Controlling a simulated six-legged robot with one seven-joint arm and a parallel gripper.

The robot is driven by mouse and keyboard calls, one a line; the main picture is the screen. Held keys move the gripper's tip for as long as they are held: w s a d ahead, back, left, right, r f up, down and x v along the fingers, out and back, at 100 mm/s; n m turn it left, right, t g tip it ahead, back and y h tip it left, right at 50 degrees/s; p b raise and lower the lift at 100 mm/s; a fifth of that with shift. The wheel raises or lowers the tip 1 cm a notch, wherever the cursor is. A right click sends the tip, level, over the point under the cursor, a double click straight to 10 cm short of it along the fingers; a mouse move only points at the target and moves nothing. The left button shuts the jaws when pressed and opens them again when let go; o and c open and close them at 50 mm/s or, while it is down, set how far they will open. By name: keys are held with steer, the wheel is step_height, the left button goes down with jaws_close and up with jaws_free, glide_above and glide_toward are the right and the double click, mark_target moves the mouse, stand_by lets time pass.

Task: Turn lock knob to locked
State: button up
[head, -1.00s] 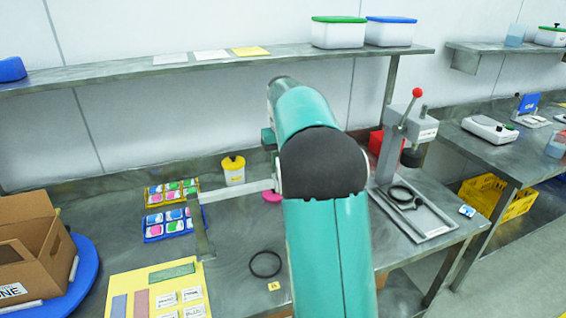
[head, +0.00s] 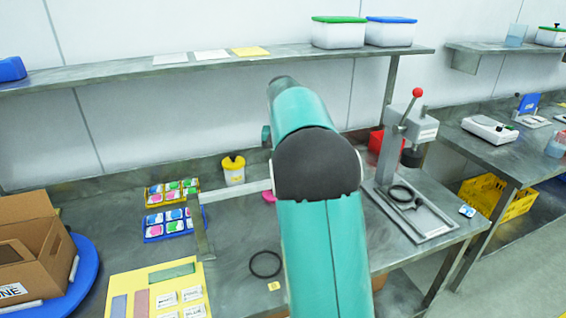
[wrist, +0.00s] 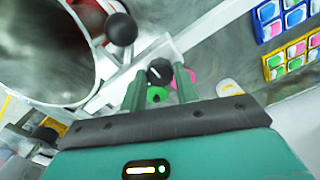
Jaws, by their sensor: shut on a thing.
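In the wrist view, the black lock knob (wrist: 160,71) sits on a pale bracket, with a light mark on its face. My gripper (wrist: 160,80) has its two green fingers on either side of the knob and is shut on it. A green round part (wrist: 156,95) and a pink part (wrist: 186,76) show beside the fingers. The large metal drum (wrist: 75,85) fills the left of that view, near a black ball handle (wrist: 121,29). In the head view my arm hides the gripper, the knob and most of the drum. The mark's exact setting is too small to read.
In the head view, a press with a red ball lever (head: 417,92) stands on the right of the bench. A black ring (head: 265,264) lies on the bench.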

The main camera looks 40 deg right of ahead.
steer(key=o, duration=1)
steer(key=shift+c, duration=0.2)
steer(key=shift+r, duration=0.1)
step_height(320, 180, up, 14)
steer(key=shift+f, duration=0.2)
